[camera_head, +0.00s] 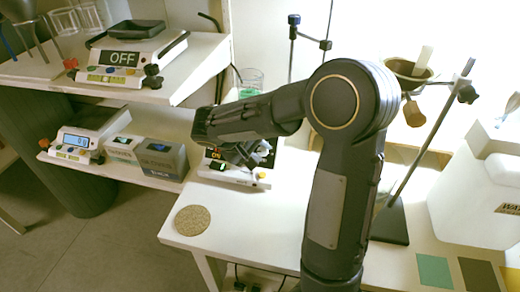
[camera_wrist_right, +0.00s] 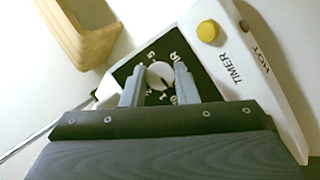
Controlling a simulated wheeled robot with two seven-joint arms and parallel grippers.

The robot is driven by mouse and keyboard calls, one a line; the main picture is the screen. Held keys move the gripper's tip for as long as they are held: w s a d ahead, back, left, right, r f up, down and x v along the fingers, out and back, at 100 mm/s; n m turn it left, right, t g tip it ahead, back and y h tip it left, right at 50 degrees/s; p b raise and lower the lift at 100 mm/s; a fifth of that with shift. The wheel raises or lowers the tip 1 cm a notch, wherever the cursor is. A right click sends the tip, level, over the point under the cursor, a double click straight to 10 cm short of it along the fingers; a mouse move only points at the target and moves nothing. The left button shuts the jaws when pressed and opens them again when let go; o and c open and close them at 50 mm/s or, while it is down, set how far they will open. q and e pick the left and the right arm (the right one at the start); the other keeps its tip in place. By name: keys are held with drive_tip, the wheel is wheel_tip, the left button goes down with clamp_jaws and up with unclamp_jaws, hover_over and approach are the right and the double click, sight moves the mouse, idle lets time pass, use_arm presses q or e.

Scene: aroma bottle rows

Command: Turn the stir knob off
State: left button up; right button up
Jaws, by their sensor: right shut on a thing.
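A white stirrer unit (camera_head: 235,178) stands on the white bench, with a small panel reading ON in red in the head view. My right arm crosses in front of it and hides much of it. My right gripper (camera_head: 240,157) is at the unit's front panel. In the right wrist view, a round white knob (camera_wrist_right: 160,75) with a dark pointer line sits on a black dial with white marks. My right gripper (camera_wrist_right: 160,82) has its two fingers on either side of this knob and is shut on it. My left gripper is not in view.
A yellow button (camera_wrist_right: 208,31) sits beside the dial. A cork disc (camera_head: 192,220) lies on the bench's front left. A beaker with green contents (camera_head: 248,82) stands behind my arm. A stand with a rod (camera_head: 430,140) is to the right. A scale-like unit reading OFF (camera_head: 125,58) is on the left shelf.

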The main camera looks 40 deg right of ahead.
drive_tip(key=shift+n, duration=0.5)
drive_tip(key=shift+h, duration=0.3)
drive_tip(key=o, duration=1)
drive_tip(key=p+v, duration=0.1)
drive_tip(key=v, duration=0.6)
drive_tip(key=shift+a+r, duration=0.25)
drive_tip(key=shift+a, duration=0.1)
drive_tip(key=shift+a, duration=0.1)
